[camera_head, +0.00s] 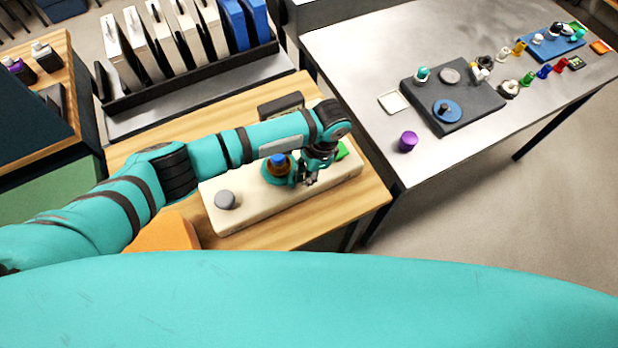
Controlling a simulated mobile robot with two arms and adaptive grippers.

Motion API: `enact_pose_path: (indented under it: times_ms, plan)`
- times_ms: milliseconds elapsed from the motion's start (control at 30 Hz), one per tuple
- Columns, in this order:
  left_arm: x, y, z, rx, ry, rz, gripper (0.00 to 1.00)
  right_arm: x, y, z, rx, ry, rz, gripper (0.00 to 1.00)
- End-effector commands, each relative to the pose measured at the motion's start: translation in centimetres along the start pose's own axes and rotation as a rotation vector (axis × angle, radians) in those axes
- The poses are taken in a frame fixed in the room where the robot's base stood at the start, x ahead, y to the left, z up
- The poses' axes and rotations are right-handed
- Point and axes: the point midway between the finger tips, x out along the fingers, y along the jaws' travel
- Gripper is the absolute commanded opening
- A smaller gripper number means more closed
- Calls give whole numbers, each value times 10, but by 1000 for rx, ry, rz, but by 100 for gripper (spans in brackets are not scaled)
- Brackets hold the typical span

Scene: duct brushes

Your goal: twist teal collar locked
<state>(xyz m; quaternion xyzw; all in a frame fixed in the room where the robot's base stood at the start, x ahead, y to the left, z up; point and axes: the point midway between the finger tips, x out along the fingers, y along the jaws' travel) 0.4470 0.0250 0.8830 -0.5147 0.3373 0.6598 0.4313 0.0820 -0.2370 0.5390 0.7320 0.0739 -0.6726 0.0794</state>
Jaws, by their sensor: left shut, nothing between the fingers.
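The teal collar (270,180) sits on a cream board (285,205) on the wooden table. A brown piece with a blue top (278,159) rises from the middle of the collar. My left gripper (309,183) is just right of the collar, low over the board and pointing down. Its fingers are shut with nothing between them. I cannot tell whether they touch the collar's side. The collar's right edge is partly hidden by the gripper. My right gripper is not in view.
A grey round knob (226,199) stands on the board's left end, and a green block (342,151) shows behind my wrist. An orange object (160,235) lies at front left. The metal table (350,50) at right holds a dark plate (470,112) and a purple cylinder (408,141).

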Motion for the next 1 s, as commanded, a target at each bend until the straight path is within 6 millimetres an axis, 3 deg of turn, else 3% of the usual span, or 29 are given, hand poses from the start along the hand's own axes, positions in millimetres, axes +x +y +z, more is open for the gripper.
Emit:
enact_pose_path:
  times_ms: [167,700,1000]
  plan:
    - [0,-2,1,29,-1,-8,0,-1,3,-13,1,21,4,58]
    - [0,-2,1,35,0,-10,0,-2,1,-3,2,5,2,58]
    - [1,-13,4,33,0,-10,0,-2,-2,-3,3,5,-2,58]
